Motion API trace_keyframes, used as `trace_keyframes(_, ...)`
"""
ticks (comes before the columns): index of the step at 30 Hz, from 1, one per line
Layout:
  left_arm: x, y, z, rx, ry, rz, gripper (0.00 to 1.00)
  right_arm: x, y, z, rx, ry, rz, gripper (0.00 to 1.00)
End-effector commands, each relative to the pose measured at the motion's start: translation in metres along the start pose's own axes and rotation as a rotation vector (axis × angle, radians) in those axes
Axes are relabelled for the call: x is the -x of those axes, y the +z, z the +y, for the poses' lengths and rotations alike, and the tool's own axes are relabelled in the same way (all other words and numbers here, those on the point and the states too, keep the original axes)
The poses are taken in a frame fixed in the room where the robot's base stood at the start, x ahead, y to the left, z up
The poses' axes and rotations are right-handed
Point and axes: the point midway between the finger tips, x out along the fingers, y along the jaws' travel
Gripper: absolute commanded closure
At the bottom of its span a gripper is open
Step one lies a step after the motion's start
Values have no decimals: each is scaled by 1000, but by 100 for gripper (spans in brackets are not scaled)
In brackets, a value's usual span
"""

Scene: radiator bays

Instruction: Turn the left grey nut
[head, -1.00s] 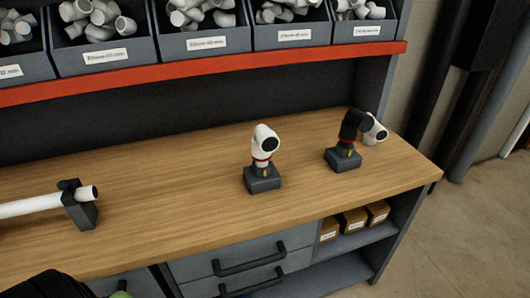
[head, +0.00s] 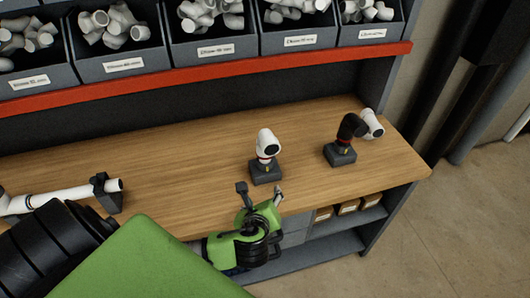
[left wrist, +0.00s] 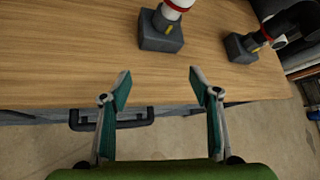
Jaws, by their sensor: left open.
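I cannot make out a grey nut for certain in either view. A white pipe (head: 65,195) lies at the left of the bench, its right end in a dark holder (head: 107,193); my arm partly covers its left part. A white elbow with a red ring (head: 267,144) stands upright on a grey block (head: 265,171); this block also shows in the left wrist view (left wrist: 160,38). My left gripper (head: 260,190) is open and empty at the bench's front edge, just in front of that block and apart from it; its two fingers are spread in the left wrist view (left wrist: 160,78). My right gripper is out of view.
A black elbow (head: 352,126) with a white end stands on another grey block (head: 340,153) to the right. Bins of white fittings (head: 200,50) sit above a red shelf edge (head: 220,75). Drawers and small boxes (head: 347,207) are under the bench. The middle bench top is clear.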

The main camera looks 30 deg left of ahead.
Motion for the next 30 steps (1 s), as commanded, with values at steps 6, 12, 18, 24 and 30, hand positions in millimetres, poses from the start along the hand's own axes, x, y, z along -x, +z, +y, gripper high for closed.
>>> trace_keyframes(6,-30,40,-8,-448,-61,-169,44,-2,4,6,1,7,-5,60)
trace_keyframes(12,-44,49,-12,-539,-67,-203,44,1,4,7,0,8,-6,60)
trace_keyframes(18,-76,56,-16,-534,-64,-202,44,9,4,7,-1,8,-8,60)
trace_keyframes(24,-113,62,-20,-531,-64,-201,44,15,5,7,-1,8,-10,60)
trace_keyframes(30,-145,66,-23,-530,-64,-199,44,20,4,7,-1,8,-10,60)
